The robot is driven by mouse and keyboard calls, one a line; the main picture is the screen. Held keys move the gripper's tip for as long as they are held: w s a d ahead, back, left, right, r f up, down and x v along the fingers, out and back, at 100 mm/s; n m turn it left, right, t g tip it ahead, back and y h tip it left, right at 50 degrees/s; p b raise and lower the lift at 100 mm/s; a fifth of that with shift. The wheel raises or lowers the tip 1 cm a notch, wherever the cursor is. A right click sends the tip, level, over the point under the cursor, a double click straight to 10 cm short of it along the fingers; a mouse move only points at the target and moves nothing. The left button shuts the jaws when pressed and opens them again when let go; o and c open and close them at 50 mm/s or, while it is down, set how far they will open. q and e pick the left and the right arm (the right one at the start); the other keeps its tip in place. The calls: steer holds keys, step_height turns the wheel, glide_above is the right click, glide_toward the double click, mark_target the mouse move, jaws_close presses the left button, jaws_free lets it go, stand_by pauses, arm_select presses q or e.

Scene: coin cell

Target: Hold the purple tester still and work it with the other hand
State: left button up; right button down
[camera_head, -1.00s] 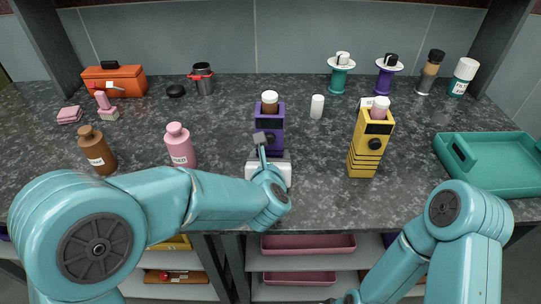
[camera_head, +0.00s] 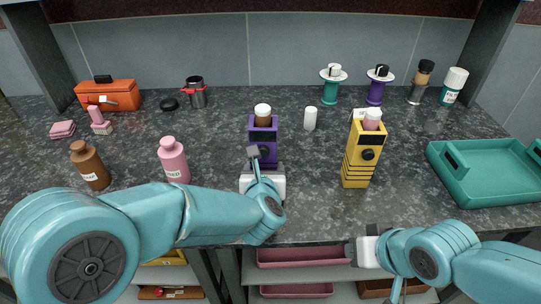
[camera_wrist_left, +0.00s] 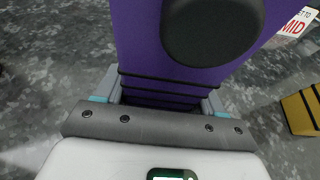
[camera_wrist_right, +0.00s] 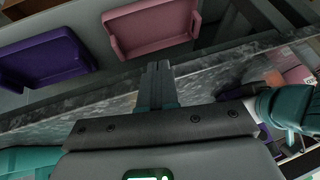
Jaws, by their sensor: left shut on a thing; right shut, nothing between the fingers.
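The purple tester (camera_head: 262,138) stands upright on the counter, with a dark knob on its front and a brown, white-capped bottle (camera_head: 263,116) in its top. My left gripper (camera_head: 258,170) is shut on the lower part of the tester; in the left wrist view the purple body (camera_wrist_left: 180,60) sits between its fingers. My right gripper (camera_head: 352,249) is at the counter's front edge, right of and nearer than the tester, apart from it. In the right wrist view its fingers (camera_wrist_right: 158,85) are together and empty.
A yellow tester (camera_head: 362,155) with a pink bottle stands to the right. A teal tray (camera_head: 490,190) lies at far right. A small white cylinder (camera_head: 310,118) stands between the testers. Pink (camera_head: 173,160) and brown (camera_head: 90,165) bottles stand left.

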step_height(320, 180, up, 2)
steer(key=m, duration=0.1)
steer(key=n+y, duration=0.2)
steer(key=n, duration=1.5)
glide_toward(263, 152)
steer(key=s, duration=0.1)
steer(key=s+d+r, duration=0.1)
steer(key=shift+s+d, duration=0.1)
steer(key=shift+s, duration=0.3)
steer(key=x, duration=1)
steer(key=shift+w+d, duration=0.1)
